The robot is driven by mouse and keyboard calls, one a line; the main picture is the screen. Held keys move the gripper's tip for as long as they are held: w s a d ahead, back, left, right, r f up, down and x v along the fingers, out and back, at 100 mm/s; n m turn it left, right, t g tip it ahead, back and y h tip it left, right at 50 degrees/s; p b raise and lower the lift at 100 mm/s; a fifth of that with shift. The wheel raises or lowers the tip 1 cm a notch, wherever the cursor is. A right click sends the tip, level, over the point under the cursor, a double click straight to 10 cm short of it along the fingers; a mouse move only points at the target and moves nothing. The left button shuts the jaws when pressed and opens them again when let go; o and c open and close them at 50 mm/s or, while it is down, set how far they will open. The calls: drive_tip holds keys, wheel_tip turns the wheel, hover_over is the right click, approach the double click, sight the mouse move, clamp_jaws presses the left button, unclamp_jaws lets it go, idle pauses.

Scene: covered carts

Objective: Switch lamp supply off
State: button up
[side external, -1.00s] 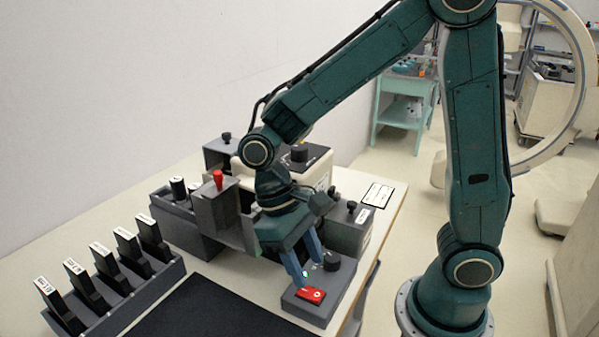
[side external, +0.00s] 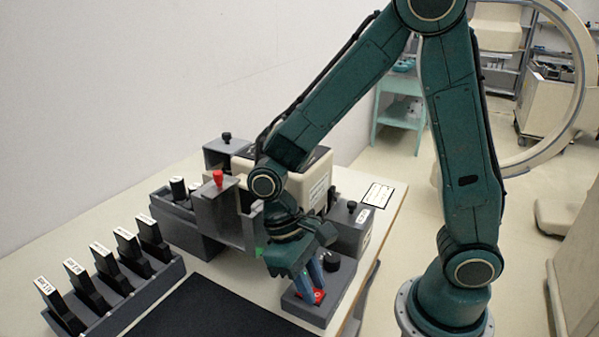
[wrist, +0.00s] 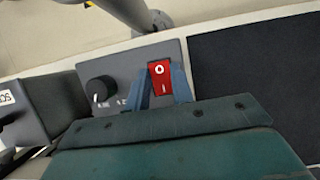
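A grey supply box (side external: 314,313) at the table's right edge carries a red rocker switch (side external: 318,296) and a black knob (side external: 331,261). In the wrist view the red rocker (wrist: 160,77) shows O at its far end and I at its near end; I cannot tell which end is pressed in. The box's knob (wrist: 98,91) is to the left. My gripper (side external: 313,291) is low over the box, its blue fingers apart. In the wrist view the fingers of my gripper (wrist: 162,74) flank the rocker closely; I cannot tell whether they touch it.
A grey holder (side external: 95,318) with several labelled black modules stands at left. A black mat (side external: 195,310) lies in front. A grey bracket with a red knob (side external: 218,178) and a cream unit (side external: 308,180) stand close behind my gripper. A white card (side external: 377,195) lies at right.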

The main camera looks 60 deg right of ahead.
drive_tip(key=shift+c, duration=0.8)
drive_tip(key=shift+s+t, duration=0.1)
drive_tip(key=shift+t, duration=0.2)
drive_tip(key=shift+s+t, duration=0.3)
drive_tip(key=shift+t, duration=0.9)
drive_tip(key=o, duration=1)
drive_tip(key=shift+r, duration=0.1)
